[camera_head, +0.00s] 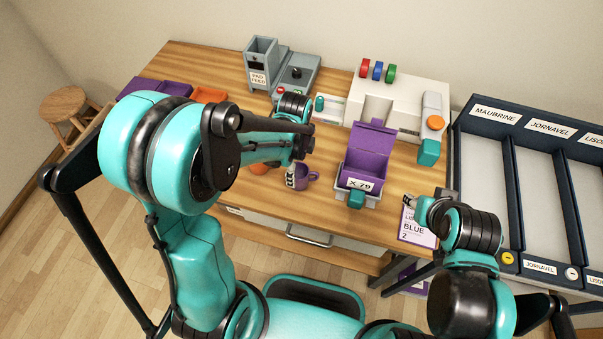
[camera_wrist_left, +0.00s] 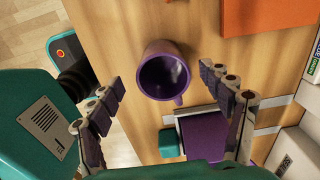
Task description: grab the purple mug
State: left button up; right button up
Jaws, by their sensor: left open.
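The purple mug (camera_head: 303,178) stands upright on the wooden table near its front edge, its handle toward the right.
A purple box (camera_head: 370,150) labelled X 79 stands right of the mug. A white machine (camera_head: 400,105) and a grey pad feed unit (camera_head: 265,68) are behind. An orange thing (camera_head: 259,168) is left of the mug, partly hidden. A labelled rack (camera_head: 545,170) stands right.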

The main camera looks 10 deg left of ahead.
aim_at(299, 177)
pick_arm(q)
jog(key=f, duration=0.2)
jog(key=f+b, duration=0.2)
jog(key=f, duration=0.1)
jog(key=shift+w+d+f, duration=0.15)
jog(key=shift+d+f, duration=0.15)
jog(key=shift+f, duration=0.05)
jog(key=shift+r, duration=0.1)
jog(key=shift+c, duration=0.3)
jog(key=c, duration=1.3)
